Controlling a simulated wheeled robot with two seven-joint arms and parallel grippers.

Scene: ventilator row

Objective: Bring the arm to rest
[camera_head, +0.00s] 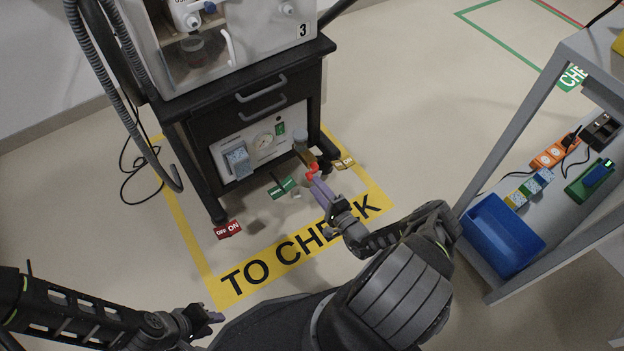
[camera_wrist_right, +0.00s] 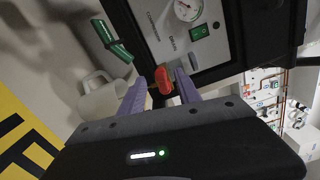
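My right gripper (camera_head: 319,185) reaches toward the lower front of the ventilator cart (camera_head: 180,140). In the right wrist view its two purple fingers (camera_wrist_right: 160,92) stand apart. A small red part (camera_wrist_right: 163,79) shows between and just beyond the fingertips, with visible gaps; whether either finger touches it is unclear. In the head view the red part (camera_head: 312,171) is beside the fingertips, below a brownish fitting (camera_head: 305,154). My left gripper (camera_head: 213,317) hangs low at the lower left, away from the cart; its finger opening is too small to judge.
The cart's front panel has a gauge (camera_head: 262,140) and a green switch (camera_head: 280,129). A grey shelf with a blue bin (camera_head: 498,232) stands right.

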